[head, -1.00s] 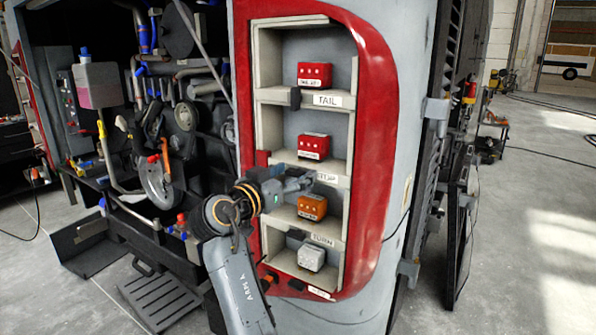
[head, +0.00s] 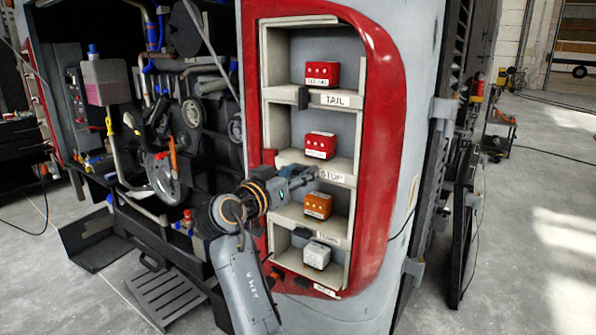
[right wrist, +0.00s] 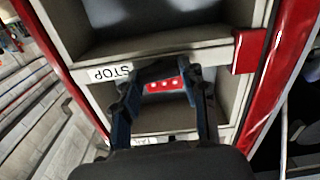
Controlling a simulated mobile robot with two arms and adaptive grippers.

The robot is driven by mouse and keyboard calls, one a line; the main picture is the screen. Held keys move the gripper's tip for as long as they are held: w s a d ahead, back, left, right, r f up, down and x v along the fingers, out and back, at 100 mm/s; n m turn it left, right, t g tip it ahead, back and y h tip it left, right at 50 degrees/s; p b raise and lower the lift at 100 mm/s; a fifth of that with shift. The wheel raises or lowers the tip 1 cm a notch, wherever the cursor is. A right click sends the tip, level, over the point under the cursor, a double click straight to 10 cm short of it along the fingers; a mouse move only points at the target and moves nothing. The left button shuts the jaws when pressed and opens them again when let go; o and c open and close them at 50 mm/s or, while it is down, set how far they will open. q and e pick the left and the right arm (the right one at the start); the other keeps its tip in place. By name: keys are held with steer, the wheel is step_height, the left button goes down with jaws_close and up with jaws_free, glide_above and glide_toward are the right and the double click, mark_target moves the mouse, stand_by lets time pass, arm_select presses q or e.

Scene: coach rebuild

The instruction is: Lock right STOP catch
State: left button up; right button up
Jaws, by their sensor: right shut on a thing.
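The red-framed lamp housing (head: 384,150) has several compartments stacked in a column. The STOP label (head: 333,176) is on a shelf edge in the middle; it also shows in the right wrist view (right wrist: 110,73). A red lamp block (head: 320,145) sits above that shelf. My right gripper (head: 311,179) is at the STOP shelf edge, just left of the label. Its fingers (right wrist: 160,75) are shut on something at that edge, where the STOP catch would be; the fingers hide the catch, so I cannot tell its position. My left gripper is out of view.
A dark catch (head: 303,97) is on the TAIL shelf edge and another (head: 301,233) on the TURN edge. Other lamps are red (head: 322,74), orange (head: 318,205) and white (head: 316,255). The open engine bay (head: 150,110) lies left. Grey floor is clear at right.

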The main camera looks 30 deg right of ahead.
steer(key=n+p, duration=0.2)
steer(key=n, duration=0.2)
steer(key=shift+w+r+p, duration=0.1)
steer(key=shift+r+p, duration=0.1)
steer(key=shift+p, duration=0.1)
steer(key=n+p, duration=0.2)
steer(key=n, duration=0.2)
steer(key=shift+p, duration=0.4)
steer(key=n+p, duration=0.5)
steer(key=n, duration=0.1)
steer(key=shift+w, duration=0.1)
steer(key=shift+f+n+p, duration=0.25)
steer(key=shift+n+p, duration=0.95)
steer(key=shift+n, duration=0.1)
